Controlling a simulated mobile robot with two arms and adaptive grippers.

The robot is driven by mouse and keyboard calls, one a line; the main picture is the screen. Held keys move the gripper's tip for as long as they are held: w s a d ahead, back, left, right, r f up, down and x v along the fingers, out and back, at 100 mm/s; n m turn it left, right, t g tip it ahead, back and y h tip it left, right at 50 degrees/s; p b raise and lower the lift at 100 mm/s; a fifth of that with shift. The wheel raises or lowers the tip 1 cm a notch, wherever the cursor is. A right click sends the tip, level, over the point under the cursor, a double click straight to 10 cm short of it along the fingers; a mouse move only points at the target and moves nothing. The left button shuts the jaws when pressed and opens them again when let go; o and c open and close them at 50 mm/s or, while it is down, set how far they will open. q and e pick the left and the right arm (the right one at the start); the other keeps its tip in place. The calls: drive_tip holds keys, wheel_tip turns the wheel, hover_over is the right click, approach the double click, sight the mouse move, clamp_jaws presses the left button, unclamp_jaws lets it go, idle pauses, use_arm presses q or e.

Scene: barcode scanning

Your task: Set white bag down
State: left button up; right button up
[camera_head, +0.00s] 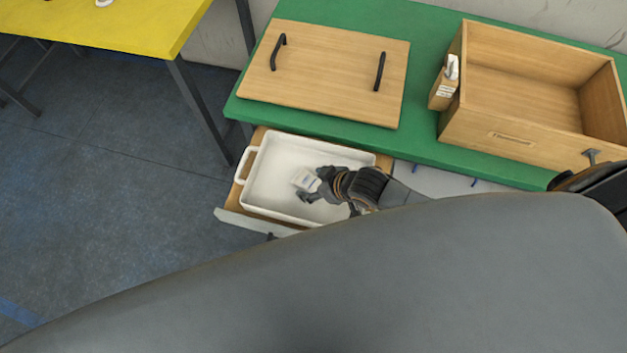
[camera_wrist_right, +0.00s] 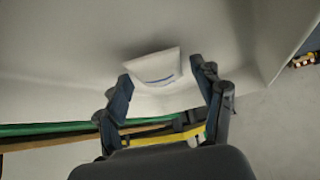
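A small white bag (camera_head: 304,179) is inside a white tray (camera_head: 262,175) in the head view. My right gripper (camera_head: 313,187) is over the tray, close beside the bag. In the right wrist view the bag (camera_wrist_right: 153,67) lies just beyond and between the fingertips of the right gripper (camera_wrist_right: 161,70). The fingers are spread, with a gap on the bag's right side. The bag seems to rest on the tray's inner surface, but the exact contact is hard to tell. My left gripper is not in view.
The tray sits in a pulled-out drawer (camera_head: 232,220) below a green table (camera_head: 430,45). On the table are a wooden board with black handles (camera_head: 325,70) and an open wooden box (camera_head: 515,135) with a small scanner-like device (camera_head: 449,75). A yellow table (camera_head: 130,25) stands at upper left.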

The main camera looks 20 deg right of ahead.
drive_tip(key=shift+r, duration=0.25)
drive_tip(key=p+v, duration=0.1)
drive_tip(key=v, duration=1.1)
drive_tip(key=shift+f, duration=0.15)
